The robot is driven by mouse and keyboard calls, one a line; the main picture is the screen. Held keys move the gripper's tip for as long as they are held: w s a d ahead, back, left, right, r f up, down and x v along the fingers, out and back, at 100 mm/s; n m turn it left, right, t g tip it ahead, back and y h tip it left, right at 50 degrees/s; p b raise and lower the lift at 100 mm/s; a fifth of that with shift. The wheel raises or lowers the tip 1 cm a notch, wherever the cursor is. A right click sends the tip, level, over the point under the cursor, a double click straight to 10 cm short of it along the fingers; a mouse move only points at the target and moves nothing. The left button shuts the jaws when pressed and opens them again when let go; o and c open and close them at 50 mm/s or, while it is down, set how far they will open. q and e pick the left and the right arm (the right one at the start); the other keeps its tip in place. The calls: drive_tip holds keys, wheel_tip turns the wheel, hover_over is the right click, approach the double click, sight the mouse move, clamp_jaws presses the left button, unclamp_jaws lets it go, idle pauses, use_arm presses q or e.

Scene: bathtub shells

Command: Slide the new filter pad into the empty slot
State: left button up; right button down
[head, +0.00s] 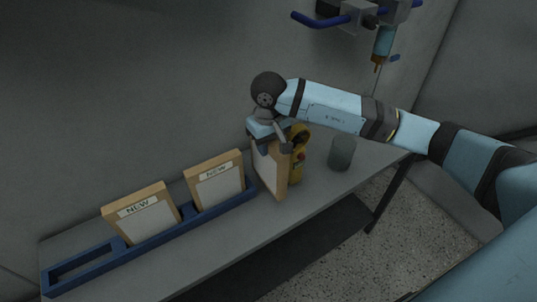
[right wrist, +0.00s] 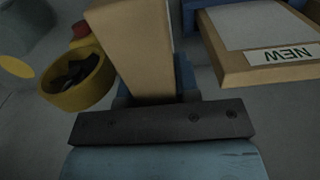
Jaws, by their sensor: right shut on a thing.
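My right gripper (head: 271,142) is shut on the top of a wood-framed filter pad (head: 268,170) with a pale face. This pad is upright, edge-on to the rack's length, at the right end of the blue rack (head: 68,285); whether it touches the table is unclear. In the right wrist view the held pad's tan frame (right wrist: 138,45) rises from the gripper. Two pads labelled NEW, the left one (head: 150,220) and the middle one (head: 218,187), stand in the rack. An empty slot (head: 85,268) shows at its left end. My left gripper is out of view.
A yellow device (head: 298,165) with a red button stands close behind the held pad. A grey cylinder (head: 342,152) stands to its right. The grey table (head: 225,240) is clear in front of the rack. A blue-handled fixture (head: 350,12) hangs above.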

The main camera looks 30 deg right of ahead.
sight(272, 168)
wheel_tip(272, 168, down, 4)
drive_tip(key=shift+f, duration=0.35)
drive_tip(key=shift+f, duration=0.2)
drive_tip(key=c, duration=0.8)
unclamp_jaws()
drive_tip(key=shift+r, duration=0.15)
drive_tip(key=shift+c, duration=0.2)
drive_tip(key=shift+r, duration=0.1)
